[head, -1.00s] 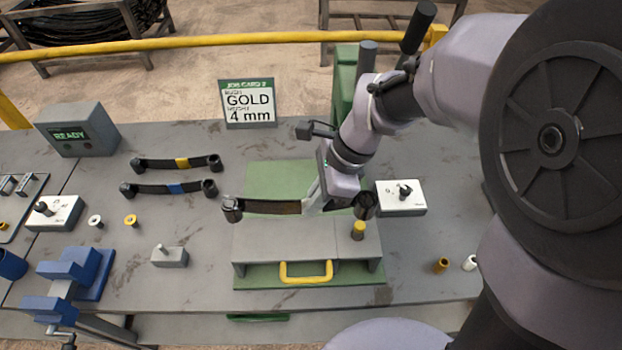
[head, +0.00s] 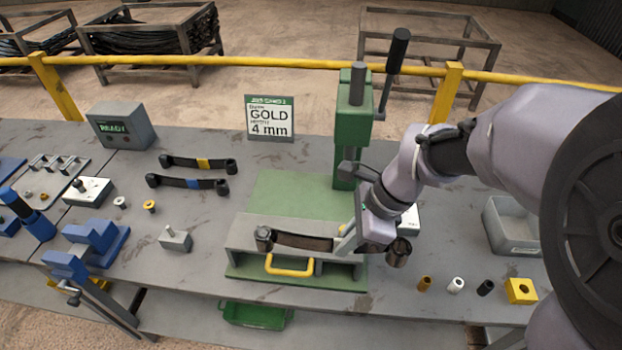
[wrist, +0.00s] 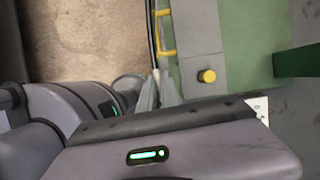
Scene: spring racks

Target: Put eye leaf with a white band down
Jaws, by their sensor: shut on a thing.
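My gripper (head: 345,240) is shut on a dark leaf (head: 304,242) with a rolled eye at each end. It holds the leaf lengthwise over the front of the grey press fixture (head: 240,240). The left eye (head: 265,235) shows over the fixture and the right eye (head: 398,252) beyond its right end. I cannot tell whether the leaf touches the fixture. No white band shows; the gripper hides part of the leaf. In the wrist view, the fingers (wrist: 160,90) are beside the yellow handle (wrist: 165,35), and a yellow-topped pin (wrist: 207,76) stands on the fixture.
Two leaves, one yellow-banded (head: 203,163) and one blue-banded (head: 193,183), lie on the bench left of the green press (head: 354,120). A blue vise (head: 95,245) is at left. Small bushes (head: 456,285) and a grey bin (head: 510,225) are at right.

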